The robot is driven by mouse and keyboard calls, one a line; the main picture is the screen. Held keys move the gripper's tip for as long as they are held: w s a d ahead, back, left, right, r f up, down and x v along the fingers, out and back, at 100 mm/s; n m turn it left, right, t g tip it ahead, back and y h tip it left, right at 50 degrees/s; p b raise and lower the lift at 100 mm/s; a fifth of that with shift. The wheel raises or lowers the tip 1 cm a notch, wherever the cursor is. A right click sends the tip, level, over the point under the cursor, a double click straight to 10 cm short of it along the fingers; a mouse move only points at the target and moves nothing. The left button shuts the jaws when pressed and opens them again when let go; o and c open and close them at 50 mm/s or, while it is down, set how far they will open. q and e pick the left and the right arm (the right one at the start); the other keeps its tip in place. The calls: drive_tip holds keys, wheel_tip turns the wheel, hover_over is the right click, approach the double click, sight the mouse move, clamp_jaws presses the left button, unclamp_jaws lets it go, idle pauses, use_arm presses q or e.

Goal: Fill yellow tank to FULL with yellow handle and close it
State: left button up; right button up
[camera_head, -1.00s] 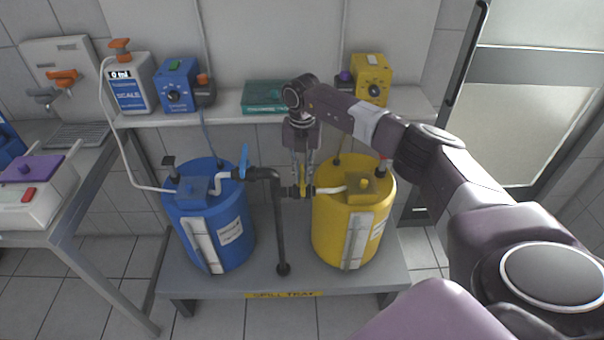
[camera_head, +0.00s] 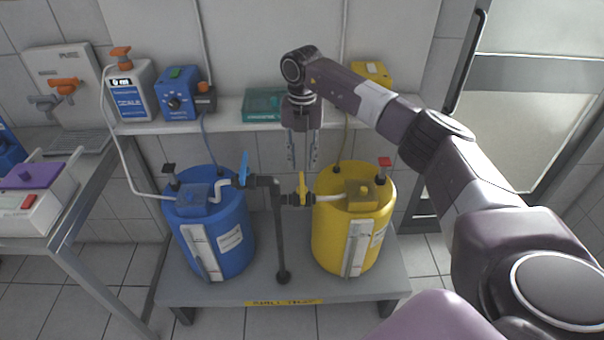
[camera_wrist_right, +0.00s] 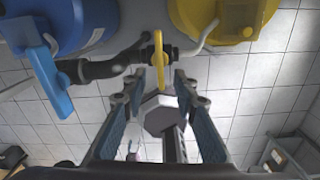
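The yellow tank (camera_head: 335,235) stands on the right of the low grey platform, with a pale gauge strip on its front; I cannot read its level. My left gripper is not in view.
The blue tank (camera_head: 226,250) with its blue handle (camera_head: 244,168) stands to the left, joined to the yellow valve by dark pipe (camera_head: 280,235). The shelf (camera_head: 226,110) behind carries a blue box (camera_head: 178,103), a yellow box (camera_head: 371,71) and a teal box (camera_head: 263,103).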

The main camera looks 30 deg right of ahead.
wheel_tip(320, 180, up, 4)
drive_tip(key=shift+f, duration=0.1)
idle(0.6)
